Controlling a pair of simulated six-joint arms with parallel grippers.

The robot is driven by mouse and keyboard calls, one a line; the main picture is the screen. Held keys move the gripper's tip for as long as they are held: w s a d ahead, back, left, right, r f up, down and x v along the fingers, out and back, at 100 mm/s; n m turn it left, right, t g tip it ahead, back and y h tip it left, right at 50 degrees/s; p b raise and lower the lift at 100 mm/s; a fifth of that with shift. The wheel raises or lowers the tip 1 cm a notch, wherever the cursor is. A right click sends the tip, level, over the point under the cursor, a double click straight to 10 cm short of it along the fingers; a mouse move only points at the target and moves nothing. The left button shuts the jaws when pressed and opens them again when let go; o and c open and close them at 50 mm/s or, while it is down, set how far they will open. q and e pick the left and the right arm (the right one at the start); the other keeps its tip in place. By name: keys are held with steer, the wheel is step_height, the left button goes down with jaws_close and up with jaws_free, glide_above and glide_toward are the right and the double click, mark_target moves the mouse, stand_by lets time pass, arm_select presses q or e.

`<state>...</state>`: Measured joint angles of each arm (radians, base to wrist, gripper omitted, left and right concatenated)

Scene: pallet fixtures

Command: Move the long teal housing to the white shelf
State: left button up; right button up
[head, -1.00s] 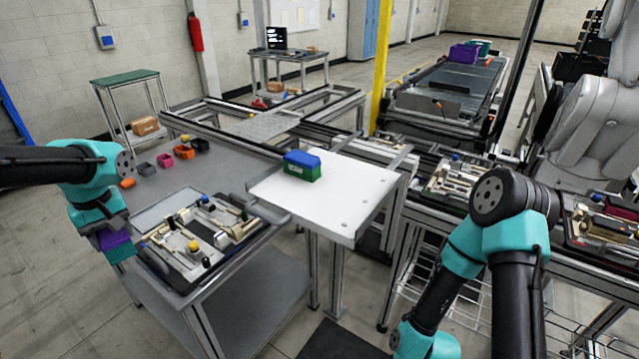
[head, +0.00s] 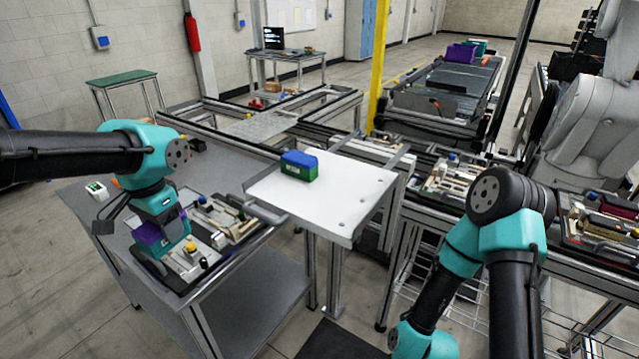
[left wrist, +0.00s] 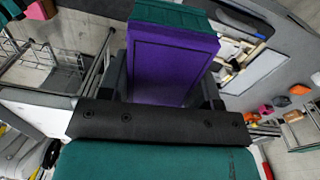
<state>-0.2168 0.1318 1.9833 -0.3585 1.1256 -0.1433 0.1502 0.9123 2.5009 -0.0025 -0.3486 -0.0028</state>
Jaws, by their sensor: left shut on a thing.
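My left gripper (head: 158,222) is shut on a two-coloured housing, purple with teal (left wrist: 170,62). In the left wrist view its purple body fills the space between the fingers, and its teal part lies at the far end. In the head view the purple part (head: 147,236) shows below the wrist, over the tray of parts; the gap beneath is hard to judge. The white shelf (head: 335,205) stands right of it, apart from the gripper. A blue-topped green housing (head: 300,168) sits at its back left. My right arm shows at the right, but its gripper does not.
A dark tray (head: 262,213) with several fixture parts lies on the grey bench under my left gripper. A raised grey bar runs along the shelf's left side. The front and right of the shelf are clear. A yellow post (head: 378,70) stands behind it.

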arm_select(q)
steer(key=w+d+r+m, duration=0.1)
steer(key=d+r+m, duration=0.1)
steer(key=d+m, duration=0.7)
steer(key=w+d+r+m, duration=0.1)
steer(key=d+r+m, duration=0.1)
steer(key=d+m, duration=0.8)
steer(key=d, duration=0.4)
steer(key=shift+d+r, duration=0.35)
steer(key=shift+w, duration=0.1)
steer(key=w, duration=0.5)
steer(key=w+a+f, duration=0.1)
steer(key=w, duration=0.9)
steer(key=shift+w+a+f, duration=0.15)
steer(key=shift+a+f, duration=0.1)
steer(key=shift+a, duration=0.05)
steer(key=shift+w, duration=0.15)
steer(key=shift+w+f, duration=0.15)
steer(key=shift+w, duration=0.05)
steer(key=shift+f, duration=1.65)
